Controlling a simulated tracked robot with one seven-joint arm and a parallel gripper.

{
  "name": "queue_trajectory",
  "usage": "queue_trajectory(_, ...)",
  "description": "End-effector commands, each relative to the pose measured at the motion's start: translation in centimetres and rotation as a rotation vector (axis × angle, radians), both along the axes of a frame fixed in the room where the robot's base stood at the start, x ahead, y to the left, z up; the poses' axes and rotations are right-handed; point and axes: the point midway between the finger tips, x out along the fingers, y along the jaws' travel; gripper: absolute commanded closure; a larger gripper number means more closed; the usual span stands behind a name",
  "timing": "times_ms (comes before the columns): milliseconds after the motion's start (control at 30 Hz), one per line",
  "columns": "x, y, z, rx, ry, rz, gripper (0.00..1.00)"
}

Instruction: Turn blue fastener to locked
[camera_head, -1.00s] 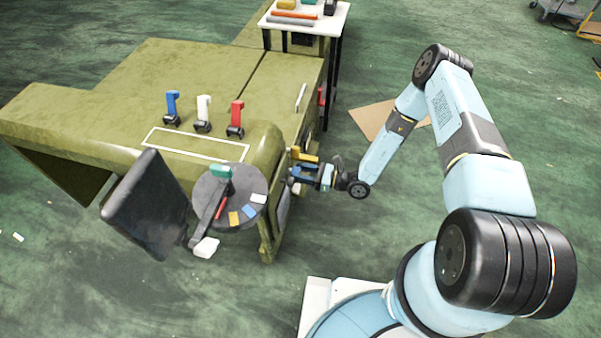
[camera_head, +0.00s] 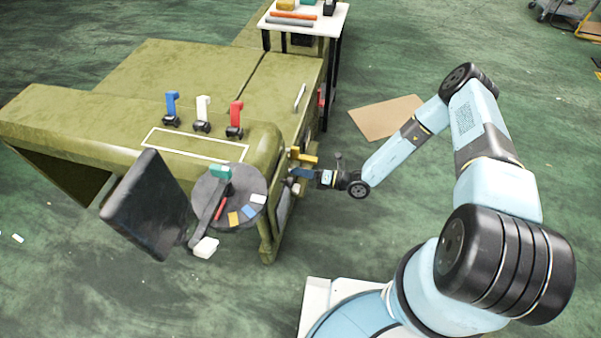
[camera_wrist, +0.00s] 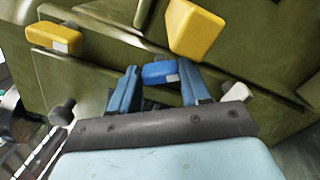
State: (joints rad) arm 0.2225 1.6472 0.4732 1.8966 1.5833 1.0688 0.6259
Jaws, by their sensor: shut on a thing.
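The blue fastener (camera_wrist: 160,73) sits on the green chassis side, between the two blue fingers of my gripper (camera_wrist: 155,88) in the wrist view. My gripper is shut on it. In the head view my gripper (camera_head: 308,174) reaches the chassis's right side from the right; the fastener is small there and hard to tell from the fingers. A yellow fastener (camera_wrist: 195,30) is just above the blue one, and another yellow fastener (camera_wrist: 55,37) is at upper left in the wrist view.
The green chassis (camera_head: 190,75) carries blue, white and red levers on top. A round grey tray (camera_head: 205,190) and a dark seat-like panel (camera_head: 150,205) stand in front. A white table (camera_head: 325,20) is behind. Floor right of the chassis holds a cardboard sheet (camera_head: 385,115).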

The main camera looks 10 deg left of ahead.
Motion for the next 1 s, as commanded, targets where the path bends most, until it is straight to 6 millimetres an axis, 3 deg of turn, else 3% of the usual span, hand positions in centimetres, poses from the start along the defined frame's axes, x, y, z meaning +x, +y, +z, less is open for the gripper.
queue_trajectory(500,0.56,-0.38,-0.49,0.027,0.426,-0.01,0.84)
queue_trajectory(1000,0.48,-0.34,-0.61,0.038,0.583,-0.009,0.84)
